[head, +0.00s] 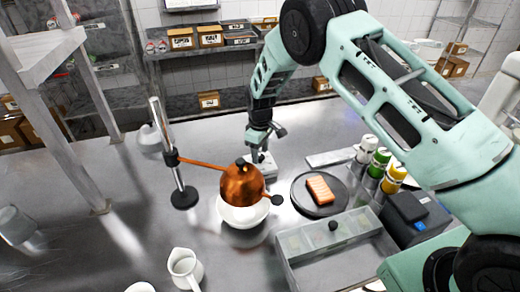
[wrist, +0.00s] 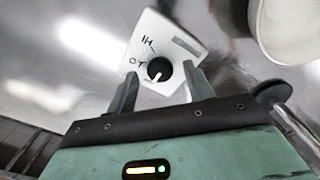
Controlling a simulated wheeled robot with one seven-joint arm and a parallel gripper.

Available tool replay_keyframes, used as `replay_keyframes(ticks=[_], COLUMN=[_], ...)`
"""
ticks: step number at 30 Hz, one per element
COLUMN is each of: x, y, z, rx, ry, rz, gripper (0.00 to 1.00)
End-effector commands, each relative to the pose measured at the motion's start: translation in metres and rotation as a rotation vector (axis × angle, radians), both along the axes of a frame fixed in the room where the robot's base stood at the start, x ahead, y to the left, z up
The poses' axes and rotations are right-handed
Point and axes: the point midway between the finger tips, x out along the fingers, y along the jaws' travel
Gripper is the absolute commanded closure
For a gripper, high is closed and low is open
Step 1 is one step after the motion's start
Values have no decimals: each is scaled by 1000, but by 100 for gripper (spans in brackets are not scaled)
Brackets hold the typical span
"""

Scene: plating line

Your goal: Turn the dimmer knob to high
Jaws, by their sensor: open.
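The dimmer is a white plate with a round black knob (wrist: 159,69) in the wrist view. A white pointer line on the knob points down and slightly left in that view, toward neither label. HI and LO are printed upside down on the plate (wrist: 165,35), to the knob's left and upper left. My gripper (wrist: 160,76) is open, with one finger on each side of the knob; whether they touch it is unclear. In the head view my gripper (head: 259,148) is over the pale dimmer plate (head: 264,168), largely hiding it and the knob.
Right are a dark plate (head: 318,208) with a salmon piece, several bottles (head: 379,162) and a clear-lidded bin (head: 322,238). Counter at left is mostly clear.

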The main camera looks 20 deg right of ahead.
Motion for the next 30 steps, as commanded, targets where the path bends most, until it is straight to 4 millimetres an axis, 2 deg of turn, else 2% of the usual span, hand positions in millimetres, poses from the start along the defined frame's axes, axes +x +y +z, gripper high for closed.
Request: replay_keyframes(ticks=[5,12,17,30], x=[0,0,0,0], y=[0,0,0,0], z=[-7,-8,-8,-9], rx=[0,0,0,0], ry=[0,0,0,-1], rz=[0,0,0,-67], gripper=[48,48,92,92])
